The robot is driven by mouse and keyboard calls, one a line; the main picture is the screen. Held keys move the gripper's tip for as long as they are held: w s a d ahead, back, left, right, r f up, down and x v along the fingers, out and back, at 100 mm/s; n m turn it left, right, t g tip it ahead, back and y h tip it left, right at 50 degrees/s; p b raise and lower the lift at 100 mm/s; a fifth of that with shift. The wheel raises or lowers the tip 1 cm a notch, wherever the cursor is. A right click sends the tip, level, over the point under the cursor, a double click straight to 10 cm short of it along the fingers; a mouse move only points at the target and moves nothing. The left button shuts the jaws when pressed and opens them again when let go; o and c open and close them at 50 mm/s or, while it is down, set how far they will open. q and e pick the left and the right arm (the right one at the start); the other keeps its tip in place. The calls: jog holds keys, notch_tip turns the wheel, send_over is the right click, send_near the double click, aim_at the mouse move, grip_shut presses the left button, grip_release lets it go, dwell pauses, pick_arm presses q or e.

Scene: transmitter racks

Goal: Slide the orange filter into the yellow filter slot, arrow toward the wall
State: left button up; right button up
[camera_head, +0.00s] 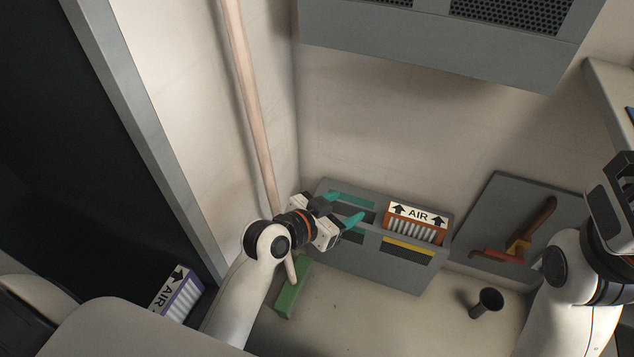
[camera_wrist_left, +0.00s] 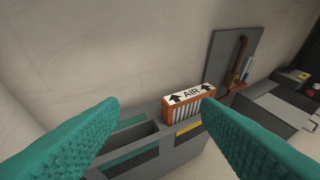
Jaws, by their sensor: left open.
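The orange filter (camera_head: 416,230) stands in the right part of the grey slot box (camera_head: 370,264), behind the yellow-marked slot edge (camera_head: 408,246). Its white top reads AIR, with two arrows pointing to the back wall. It also shows in the left wrist view (camera_wrist_left: 188,107), sticking up above the yellow strip (camera_wrist_left: 188,128). How deep it sits is hidden. My left gripper (camera_head: 340,207) is open and empty over the teal-marked left part of the box, left of the filter and apart from it. My right gripper (camera_head: 612,200) is at the right edge; its fingertips do not show clearly.
A purple AIR filter (camera_head: 180,298) lies at the lower left.

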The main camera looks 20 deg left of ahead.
pick_arm(q)
jog(key=s+a+r+n+t+y+p, duration=0.1)
jog(key=s+a+r+n+y+p, duration=0.1)
jog(key=r, duration=0.5)
jog(key=shift+a+r+n+y+p, duration=0.2)
jog(key=shift+a+n+y+p, duration=0.2)
jog(key=shift+a+n+y, duration=0.5)
jog(key=shift+a, duration=0.25)
